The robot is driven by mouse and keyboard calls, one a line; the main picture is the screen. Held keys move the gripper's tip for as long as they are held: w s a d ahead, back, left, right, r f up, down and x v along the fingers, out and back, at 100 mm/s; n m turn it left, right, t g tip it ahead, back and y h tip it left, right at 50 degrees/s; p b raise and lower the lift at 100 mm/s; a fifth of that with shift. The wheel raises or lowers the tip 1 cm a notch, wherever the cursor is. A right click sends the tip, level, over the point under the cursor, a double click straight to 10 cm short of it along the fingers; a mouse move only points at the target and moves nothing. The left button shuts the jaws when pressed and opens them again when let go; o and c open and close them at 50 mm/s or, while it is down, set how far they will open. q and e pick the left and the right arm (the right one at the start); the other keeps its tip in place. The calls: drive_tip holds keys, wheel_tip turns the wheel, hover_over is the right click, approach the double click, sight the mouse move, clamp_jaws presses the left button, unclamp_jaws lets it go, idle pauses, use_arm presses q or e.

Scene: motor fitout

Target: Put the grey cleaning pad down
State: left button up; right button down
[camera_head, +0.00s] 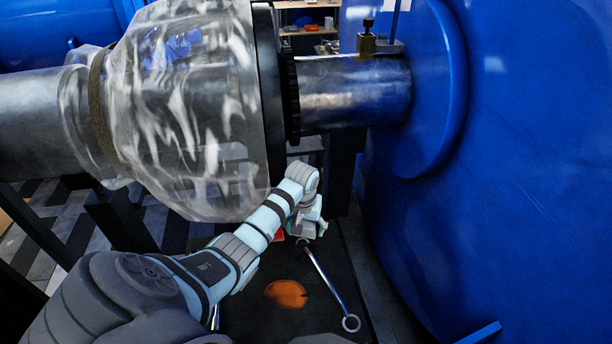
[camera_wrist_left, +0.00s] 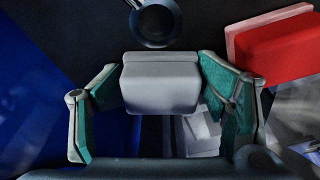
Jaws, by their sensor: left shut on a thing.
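The grey cleaning pad (camera_wrist_left: 160,88) is a pale grey block between the green-lined fingers of my left gripper (camera_wrist_left: 160,82) in the left wrist view. The gripper is shut on it, with one finger at each side. In the head view my left gripper (camera_head: 306,228) is low, over the far part of a dark work surface (camera_head: 245,315), below the shaft. The pad is hard to make out there. I cannot tell whether it touches the surface. My right gripper is not in view.
A red block (camera_wrist_left: 275,45) lies close beside the pad; it partly shows in the head view (camera_head: 279,235). A plastic-wrapped coupling (camera_head: 190,110) hangs above left; a blue housing (camera_head: 510,170) stands right.

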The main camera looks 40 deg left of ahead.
use_arm(q)
wheel_tip(320, 180, up, 13)
drive_tip(key=s+p, duration=0.1)
drive_tip(key=p, duration=0.3)
drive_tip(key=shift+s+d, duration=0.2)
drive_tip(key=shift+d, duration=0.05)
drive_tip(key=shift+f, duration=0.15)
